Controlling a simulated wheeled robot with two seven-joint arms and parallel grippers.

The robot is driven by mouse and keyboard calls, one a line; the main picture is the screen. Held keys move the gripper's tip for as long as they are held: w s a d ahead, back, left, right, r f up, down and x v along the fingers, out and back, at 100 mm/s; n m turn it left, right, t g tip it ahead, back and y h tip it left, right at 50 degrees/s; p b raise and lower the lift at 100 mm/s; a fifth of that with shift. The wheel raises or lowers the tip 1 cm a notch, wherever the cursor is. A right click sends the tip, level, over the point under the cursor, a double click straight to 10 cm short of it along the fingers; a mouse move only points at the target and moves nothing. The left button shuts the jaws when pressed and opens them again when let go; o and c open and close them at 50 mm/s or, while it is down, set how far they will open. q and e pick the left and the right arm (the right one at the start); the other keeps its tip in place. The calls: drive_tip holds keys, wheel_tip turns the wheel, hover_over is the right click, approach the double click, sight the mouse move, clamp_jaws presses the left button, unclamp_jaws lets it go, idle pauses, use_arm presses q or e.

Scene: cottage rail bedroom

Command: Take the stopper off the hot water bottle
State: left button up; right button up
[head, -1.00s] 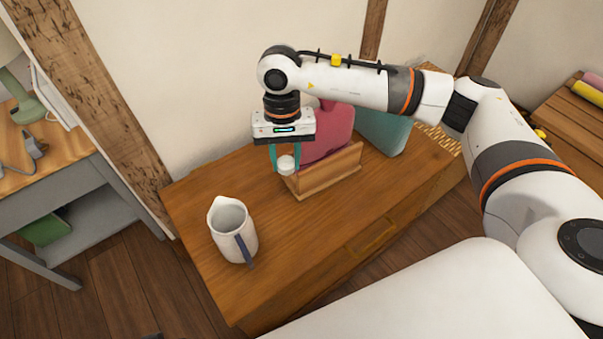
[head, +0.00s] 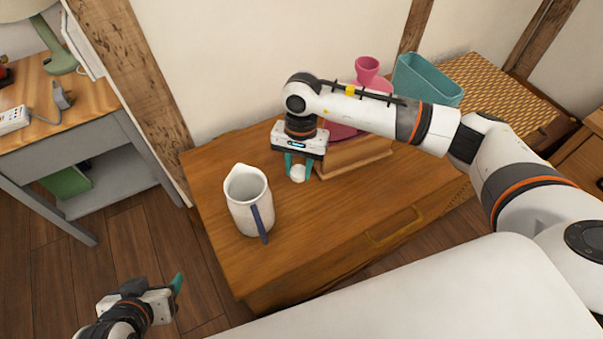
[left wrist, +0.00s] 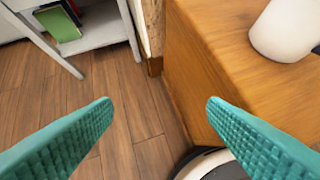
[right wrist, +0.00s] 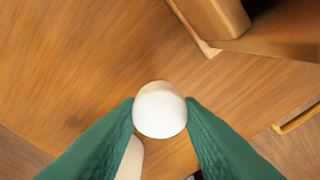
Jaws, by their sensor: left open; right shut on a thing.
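The hot water bottle is pinkish red, with its open funnel mouth (head: 367,68) showing above my right arm in the head view. Its body is mostly hidden behind that arm. It stands in a wooden holder (head: 355,158). My right gripper (head: 299,175) is shut on the white round stopper (right wrist: 160,108), in front of and left of the holder. The stopper is apart from the bottle, low over the chest top; I cannot tell if it touches the wood. My left gripper (left wrist: 158,110) is open and empty, over the floor left of the chest.
A white jug (head: 243,205) with a blue handle stands on the wooden chest (head: 345,215), left of my right gripper. A teal bin (head: 428,80) is at the back right. A grey desk (head: 85,150) stands at the left. The chest's front middle is clear.

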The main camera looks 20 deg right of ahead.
sight(299, 169)
wheel_tip(299, 169, down, 3)
drive_tip(key=shift+r, duration=0.1)
drive_tip(key=shift+f+b, duration=0.3)
use_arm(q)
drive_tip(key=w+t, duration=0.1)
drive_tip(key=w+d+r, duration=0.1)
drive_tip(key=shift+w+r+t+h, duration=0.25)
drive_tip(key=shift+w+t+h, duration=0.05)
drive_tip(key=shift+t, duration=0.1)
drive_tip(key=shift+w, duration=0.1)
use_arm(e)
drive_tip(key=shift+f, duration=0.1)
drive_tip(key=o, duration=1.1)
drive_tip(key=shift+c, duration=0.2)
use_arm(q)
drive_tip(key=shift+w+d+r+t, duration=0.1)
drive_tip(key=shift+w+r+t, duration=0.2)
drive_tip(key=shift+w+r, duration=0.05)
